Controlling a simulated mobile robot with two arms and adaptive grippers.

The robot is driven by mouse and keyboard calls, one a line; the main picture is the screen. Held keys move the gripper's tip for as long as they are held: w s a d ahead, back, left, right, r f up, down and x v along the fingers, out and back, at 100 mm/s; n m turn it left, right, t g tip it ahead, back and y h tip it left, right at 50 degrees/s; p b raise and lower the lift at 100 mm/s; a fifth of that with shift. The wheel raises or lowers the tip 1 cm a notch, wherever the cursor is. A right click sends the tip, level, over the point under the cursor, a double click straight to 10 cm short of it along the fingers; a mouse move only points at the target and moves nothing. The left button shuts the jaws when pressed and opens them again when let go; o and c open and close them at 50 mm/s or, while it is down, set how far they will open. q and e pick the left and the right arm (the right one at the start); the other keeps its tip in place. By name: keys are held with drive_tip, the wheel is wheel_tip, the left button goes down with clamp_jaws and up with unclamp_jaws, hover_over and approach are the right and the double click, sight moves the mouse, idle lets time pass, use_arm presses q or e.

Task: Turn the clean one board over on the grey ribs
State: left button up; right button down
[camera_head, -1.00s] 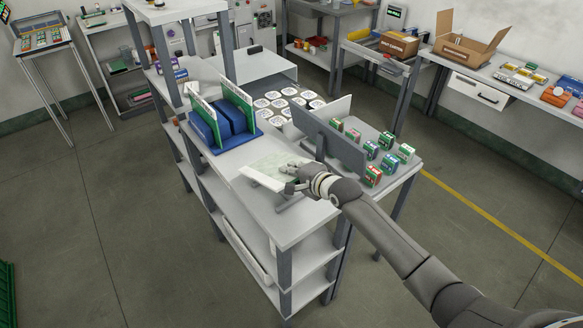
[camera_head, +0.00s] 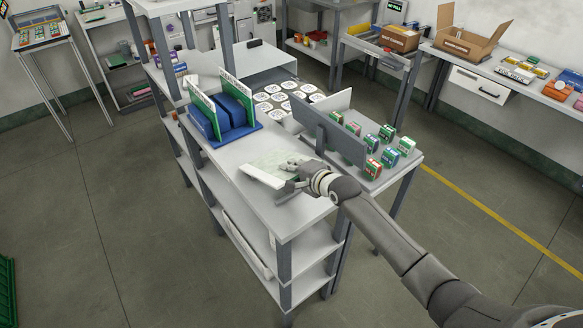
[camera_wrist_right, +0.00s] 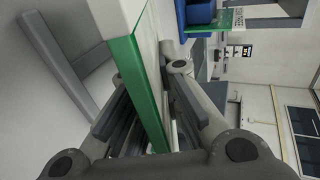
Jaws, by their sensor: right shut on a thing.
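My right gripper (camera_head: 291,184) is shut on a board (camera_head: 262,177) over the front of the white bench. In the head view the board shows as a white strip with a faint pale green area behind it. In the right wrist view the board (camera_wrist_right: 136,60) stands between the fingers (camera_wrist_right: 146,100), with a green face and a pale edge strip. A grey rib (camera_wrist_right: 58,52) lies on the white surface beside it; the other ribs are mostly hidden by the gripper. I cannot tell whether the board touches the ribs. My left gripper is not in view.
A blue rack (camera_head: 222,128) holding upright green and white boards stands at the left on the bench (camera_head: 285,222). A grey upright panel (camera_head: 340,140) stands close behind my right wrist. Several small boxes (camera_head: 388,133) and round white-topped items (camera_head: 283,97) lie beyond.

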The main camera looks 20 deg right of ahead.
drive_tip(key=shift+f+b, duration=0.45)
drive_tip(key=shift+f, duration=0.3)
unclamp_jaws()
idle(0.8)
idle(0.4)
drive_tip(key=shift+s+d+p, duration=0.35)
drive_tip(key=shift+s+p, duration=0.4)
drive_tip(key=shift+s, duration=0.05)
drive_tip(key=shift+s+d+r+p, duration=0.1)
drive_tip(key=shift+s+d+p, duration=0.05)
drive_tip(key=shift+s+p, duration=0.4)
drive_tip(key=shift+s+d, duration=0.1)
drive_tip(key=shift+s, duration=0.1)
